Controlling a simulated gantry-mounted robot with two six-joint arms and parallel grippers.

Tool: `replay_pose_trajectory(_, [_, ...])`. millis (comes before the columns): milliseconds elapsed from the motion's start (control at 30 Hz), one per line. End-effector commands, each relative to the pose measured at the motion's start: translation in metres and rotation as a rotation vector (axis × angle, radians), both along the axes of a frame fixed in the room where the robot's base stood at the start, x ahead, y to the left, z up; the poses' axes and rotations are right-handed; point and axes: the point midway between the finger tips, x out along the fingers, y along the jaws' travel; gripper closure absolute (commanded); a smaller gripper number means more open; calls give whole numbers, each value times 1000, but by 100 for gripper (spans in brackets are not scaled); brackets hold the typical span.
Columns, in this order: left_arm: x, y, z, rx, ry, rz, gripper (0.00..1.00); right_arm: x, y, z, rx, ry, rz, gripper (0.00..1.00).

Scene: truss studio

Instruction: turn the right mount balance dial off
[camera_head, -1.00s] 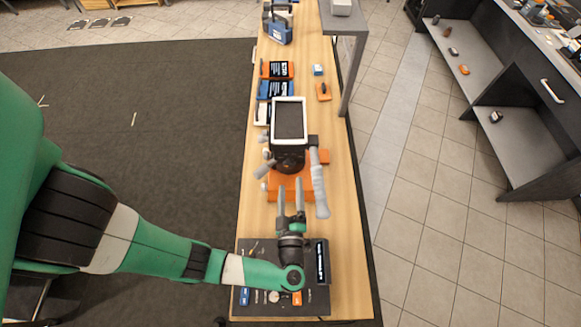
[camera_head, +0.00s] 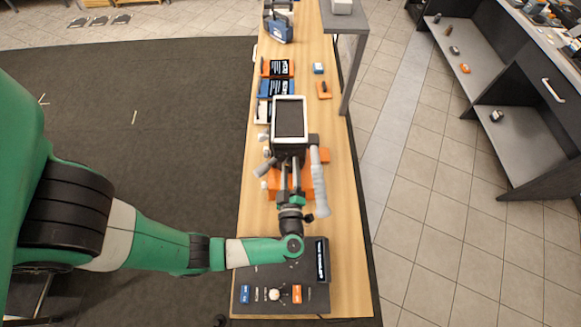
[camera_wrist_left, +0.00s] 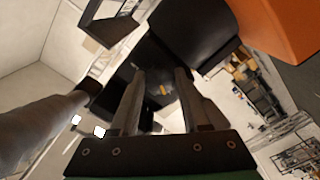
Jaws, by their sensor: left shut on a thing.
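The mount is a black body (camera_head: 289,149) on an orange base (camera_head: 272,186), carrying a white-framed screen (camera_head: 290,98). A grey handle (camera_head: 320,190) juts from its right side and a shorter one (camera_head: 265,167) from its left. My left gripper (camera_head: 290,166) reaches in from the near side, just below the screen. In the left wrist view its fingers (camera_wrist_left: 161,80) stand around a black part with a small yellow mark (camera_wrist_left: 163,90), which appears to be the balance dial. The fingers are shut on it. The exact contact is dark and hard to make out. My right gripper is not in view.
A dark control panel (camera_head: 250,273) with knobs and blue and orange blocks lies at the near end of the wooden table (camera_head: 345,240). Several blue and orange boxes (camera_head: 277,68) lie beyond the mount. A grey shelf leg (camera_head: 353,75) stands at the right.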

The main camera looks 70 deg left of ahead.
Motion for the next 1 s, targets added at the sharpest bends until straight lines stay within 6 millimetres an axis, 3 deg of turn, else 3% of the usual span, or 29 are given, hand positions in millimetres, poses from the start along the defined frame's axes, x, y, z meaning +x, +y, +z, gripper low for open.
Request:
replay_pose_trajectory(100, [0, 0, 0, 0, 0, 0, 100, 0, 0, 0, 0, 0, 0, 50])
replay_pose_trajectory(600, [0, 0, 1, -41, -126, 0, 100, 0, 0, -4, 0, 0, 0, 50])
replay_pose_trajectory(633, [0, 0, 1, -41, -126, 0, 50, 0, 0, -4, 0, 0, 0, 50])
replay_pose_trajectory(800, [0, 0, 0, -41, -126, 0, 24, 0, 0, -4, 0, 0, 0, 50])
replay_pose_trajectory(1000, [0, 0, 0, -41, -125, 0, 24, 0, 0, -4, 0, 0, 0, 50])
